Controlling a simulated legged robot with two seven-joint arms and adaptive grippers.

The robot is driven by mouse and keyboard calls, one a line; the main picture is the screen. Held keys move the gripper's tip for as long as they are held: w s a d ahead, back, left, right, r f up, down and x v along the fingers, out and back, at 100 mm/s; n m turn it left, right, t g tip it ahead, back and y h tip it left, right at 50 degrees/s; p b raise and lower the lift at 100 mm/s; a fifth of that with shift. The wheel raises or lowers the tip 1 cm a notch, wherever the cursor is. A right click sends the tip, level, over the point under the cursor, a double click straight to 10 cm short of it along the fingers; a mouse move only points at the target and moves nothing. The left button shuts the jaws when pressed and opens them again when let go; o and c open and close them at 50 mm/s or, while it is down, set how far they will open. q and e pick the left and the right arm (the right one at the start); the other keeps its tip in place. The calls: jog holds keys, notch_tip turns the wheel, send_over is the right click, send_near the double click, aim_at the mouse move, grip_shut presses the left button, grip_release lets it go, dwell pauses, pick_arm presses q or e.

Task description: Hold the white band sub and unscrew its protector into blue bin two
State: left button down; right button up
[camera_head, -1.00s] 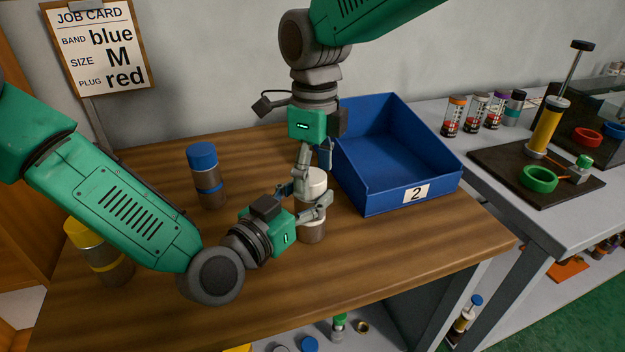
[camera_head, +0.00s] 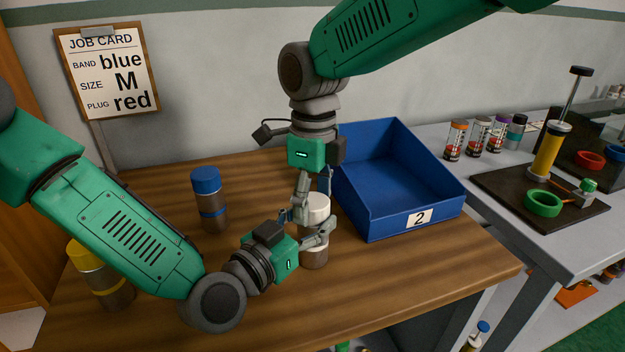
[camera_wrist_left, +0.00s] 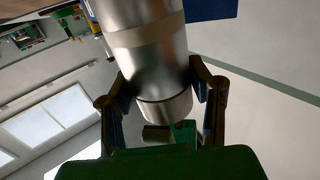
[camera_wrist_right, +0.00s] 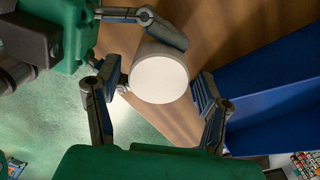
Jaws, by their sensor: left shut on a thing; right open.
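The white band sub (camera_head: 315,256) stands upright on the wooden table, with its white protector (camera_head: 316,208) on top. My left gripper (camera_head: 312,232) is shut on the sub's body from the side; the left wrist view shows the metal body (camera_wrist_left: 155,65) between its fingers. My right gripper (camera_head: 312,197) points down over the protector. In the right wrist view its fingers (camera_wrist_right: 160,95) are open on both sides of the round white cap (camera_wrist_right: 159,79), with a gap on the right side. Blue bin two (camera_head: 385,222) stands just right of the sub.
A blue-capped sub (camera_head: 209,200) and a yellow-capped sub (camera_head: 105,285) stand on the table at left. A job card (camera_head: 108,70) stands behind. A side bench at right holds several small containers (camera_head: 480,135) and a board with a green ring (camera_head: 543,203).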

jog(key=shift+f, duration=0.75)
jog(key=c, duration=1.2)
jog(key=shift+n, duration=1.7)
jog(key=shift+w, duration=0.1)
jog(key=o, duration=1.3)
jog(key=shift+c, duration=0.2)
